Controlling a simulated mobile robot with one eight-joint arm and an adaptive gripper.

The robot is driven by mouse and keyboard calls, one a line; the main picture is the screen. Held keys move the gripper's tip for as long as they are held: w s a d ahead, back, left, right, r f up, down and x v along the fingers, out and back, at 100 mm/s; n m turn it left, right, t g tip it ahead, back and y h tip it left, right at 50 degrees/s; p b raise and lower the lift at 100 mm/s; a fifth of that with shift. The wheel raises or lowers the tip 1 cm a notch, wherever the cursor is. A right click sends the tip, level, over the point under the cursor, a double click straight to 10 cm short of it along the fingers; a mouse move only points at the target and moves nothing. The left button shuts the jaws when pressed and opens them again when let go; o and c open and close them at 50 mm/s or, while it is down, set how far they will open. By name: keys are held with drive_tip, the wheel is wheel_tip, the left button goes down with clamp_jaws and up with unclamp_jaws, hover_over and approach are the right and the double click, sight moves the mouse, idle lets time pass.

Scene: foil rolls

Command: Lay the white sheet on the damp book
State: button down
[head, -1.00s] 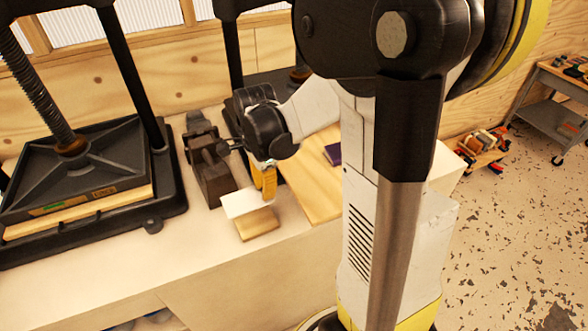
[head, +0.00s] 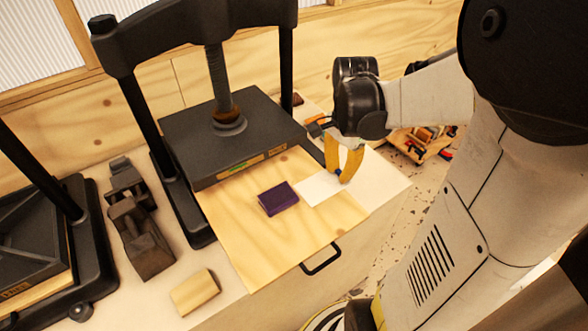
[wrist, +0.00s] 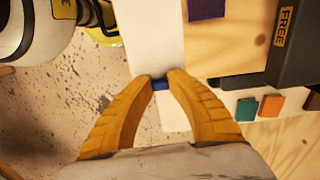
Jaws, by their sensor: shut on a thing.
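The white sheet (head: 318,189) is held by my gripper (head: 343,176) at its right end in the head view. In the wrist view the sheet (wrist: 150,40) stretches away from my two yellow fingertips (wrist: 160,82), with a small blue piece (wrist: 161,85) between them. A purple book (head: 278,199), the only book on the pale wooden board (head: 225,222), lies just left of the sheet's free end. In the wrist view the book (wrist: 206,9) is partly cut off at the top. I cannot tell how high the sheet is above the surface.
A black press (head: 225,140) stands behind the book, its plate near it. A second press (head: 35,240) is at the left. A dark clamp-like tool (head: 140,235) and a wooden block (head: 195,292) lie left of the board. Green and orange pieces (wrist: 270,106) show in the wrist view.

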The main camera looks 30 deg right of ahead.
drive_tip(key=w+a+f+b, duration=0.1)
drive_tip(key=w+a+f, duration=0.1)
drive_tip(key=w, duration=0.1)
drive_tip(key=w+a+f+b, duration=0.1)
drive_tip(key=w+f, duration=0.1)
drive_tip(key=w, duration=0.1)
drive_tip(key=w+a+f, duration=0.2)
drive_tip(key=w+f, duration=0.1)
drive_tip(key=w, duration=0.1)
drive_tip(key=shift+a+b, duration=0.35)
drive_tip(key=shift+b, duration=0.05)
drive_tip(key=shift+f+b, duration=0.6)
drive_tip(key=shift+f, duration=1.3)
drive_tip(key=shift+s, duration=0.1)
drive_tip(key=shift+f, duration=0.2)
drive_tip(key=c, duration=1.4)
unclamp_jaws()
drive_tip(key=shift+o, duration=0.2)
